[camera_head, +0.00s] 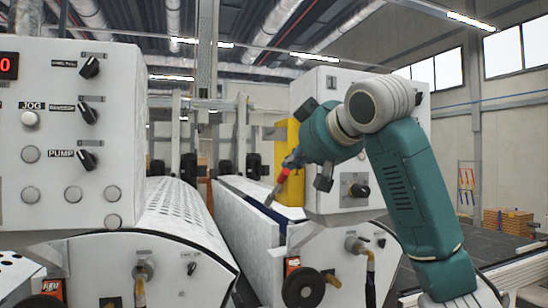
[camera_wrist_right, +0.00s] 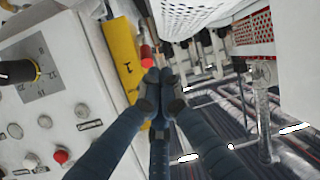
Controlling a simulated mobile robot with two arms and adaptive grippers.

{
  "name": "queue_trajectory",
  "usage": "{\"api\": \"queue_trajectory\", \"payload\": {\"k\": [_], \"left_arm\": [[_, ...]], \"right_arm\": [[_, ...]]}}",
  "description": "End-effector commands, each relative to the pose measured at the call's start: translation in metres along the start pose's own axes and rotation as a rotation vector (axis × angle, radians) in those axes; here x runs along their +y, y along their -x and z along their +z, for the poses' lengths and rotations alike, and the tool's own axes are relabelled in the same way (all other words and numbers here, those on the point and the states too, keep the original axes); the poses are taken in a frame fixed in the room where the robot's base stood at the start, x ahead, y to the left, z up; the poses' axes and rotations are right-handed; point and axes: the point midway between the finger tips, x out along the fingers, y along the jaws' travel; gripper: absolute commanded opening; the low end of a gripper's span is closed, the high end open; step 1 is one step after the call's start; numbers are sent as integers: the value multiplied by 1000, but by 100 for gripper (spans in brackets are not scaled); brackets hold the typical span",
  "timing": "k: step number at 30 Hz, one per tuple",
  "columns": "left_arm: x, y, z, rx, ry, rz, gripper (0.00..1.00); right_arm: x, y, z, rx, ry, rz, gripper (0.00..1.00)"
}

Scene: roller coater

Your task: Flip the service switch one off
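My right gripper (camera_head: 291,160) reaches in front of the right machine's white cabinet. In the right wrist view its dark blue fingers (camera_wrist_right: 160,80) are drawn together at the tips, with nothing clearly held between them. A red grip (camera_wrist_right: 146,56) lies just beyond the tips, beside a yellow panel (camera_wrist_right: 122,55) marked 1. In the head view the red grip (camera_head: 283,175) sits close under the fingertips, on a slanted metal lever. I cannot tell whether they touch. No readable label names service switch one. My left gripper is out of view.
A left control cabinet (camera_head: 130,195) carries black knobs and buttons. A perforated roller cover (camera_head: 180,215) and a white slanted panel (camera_head: 245,215) lie between the cabinets. A black handwheel (camera_head: 303,288) stands low at the front. The right cabinet's knob (camera_head: 360,191) is near my arm.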

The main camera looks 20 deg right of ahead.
Motion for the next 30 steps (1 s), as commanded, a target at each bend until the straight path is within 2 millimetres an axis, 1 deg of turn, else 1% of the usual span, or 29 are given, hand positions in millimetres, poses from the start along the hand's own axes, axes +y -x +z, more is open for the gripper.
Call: {"api": "queue_trajectory", "payload": {"k": [1, 2, 6, 11, 17, 20, 23, 30], "left_arm": [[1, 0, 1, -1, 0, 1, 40], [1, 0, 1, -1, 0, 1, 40], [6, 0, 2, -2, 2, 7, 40], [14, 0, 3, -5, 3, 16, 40], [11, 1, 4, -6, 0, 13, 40], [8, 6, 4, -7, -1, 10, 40], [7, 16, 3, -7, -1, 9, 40], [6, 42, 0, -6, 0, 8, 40]], "right_arm": [[5, 9, -9, 12, -5, 5, 0], [6, 12, -13, 17, -7, 6, 0], [10, 21, -22, 29, -12, 7, 0], [10, 22, -23, 30, -13, 7, 0], [10, 20, -23, 29, -13, 7, 0], [10, 13, -24, 26, -13, 7, 0], [10, 0, -26, 24, -13, 7, 0], [11, -45, -28, 24, -13, 6, 0]]}}
